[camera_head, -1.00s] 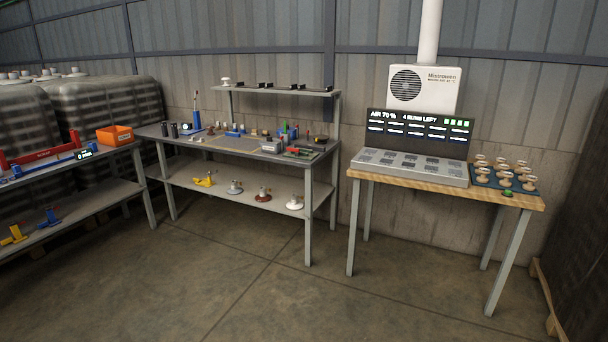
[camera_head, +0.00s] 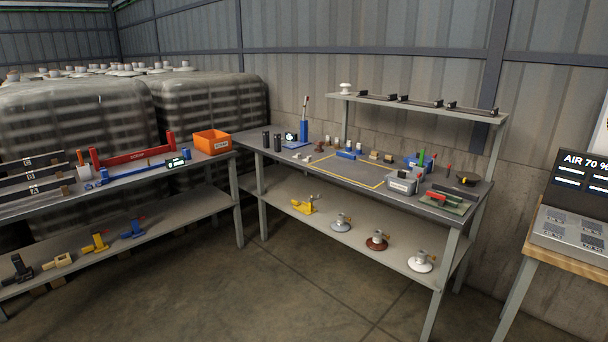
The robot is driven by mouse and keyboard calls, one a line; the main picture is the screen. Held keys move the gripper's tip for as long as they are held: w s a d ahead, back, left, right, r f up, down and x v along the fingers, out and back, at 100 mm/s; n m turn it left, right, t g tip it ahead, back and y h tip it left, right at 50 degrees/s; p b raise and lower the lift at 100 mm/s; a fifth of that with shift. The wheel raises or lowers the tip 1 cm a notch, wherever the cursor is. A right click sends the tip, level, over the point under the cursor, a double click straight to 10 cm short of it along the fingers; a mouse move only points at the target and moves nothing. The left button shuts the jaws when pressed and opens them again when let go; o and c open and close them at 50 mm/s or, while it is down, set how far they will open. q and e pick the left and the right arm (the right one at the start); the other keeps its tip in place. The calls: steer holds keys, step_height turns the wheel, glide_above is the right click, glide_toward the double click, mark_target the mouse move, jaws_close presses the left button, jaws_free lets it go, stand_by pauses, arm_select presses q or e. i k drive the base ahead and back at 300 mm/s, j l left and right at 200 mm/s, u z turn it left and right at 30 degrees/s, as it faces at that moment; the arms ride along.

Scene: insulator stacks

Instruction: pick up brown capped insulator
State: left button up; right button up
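A brown insulator disc with a metal cap on top (camera_head: 377,242) stands upright on the lower shelf (camera_head: 318,229) of the grey workbench. A grey capped insulator (camera_head: 341,223) stands to its left and a white capped insulator (camera_head: 421,261) to its right, both apart from it. A small brown piece (camera_head: 320,146) and a dark disc (camera_head: 466,180) are on the bench top, too small to make out. Neither of my grippers is in view.
A yellow tool (camera_head: 304,205) lies on the lower shelf. The bench top (camera_head: 350,171) holds a grey bin (camera_head: 402,182) and several small parts. Another bench with an orange bin (camera_head: 212,142) is at left. A wooden table (camera_head: 562,263) is at right. The floor in front is clear.

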mark_target(376, 242)
steer(key=i+z, duration=0.1)
steer(key=i, duration=0.7)
steer(key=i+j+z, duration=0.15)
steer(key=i, duration=0.65)
steer(key=i+j+z, duration=0.2)
steer(key=i+z, duration=0.25)
steer(key=i+j+z, duration=0.35)
steer(key=z, duration=0.15)
steer(key=i+j+z, duration=0.6)
steer(key=j, duration=0.2)
steer(key=i+j+z, duration=0.1)
steer(key=j, duration=0.2)
steer(key=i+j+z, duration=0.15)
steer(key=j, duration=0.2)
steer(key=i+j+z, duration=0.15)
steer(key=j, duration=0.2)
steer(key=k, duration=0.05)
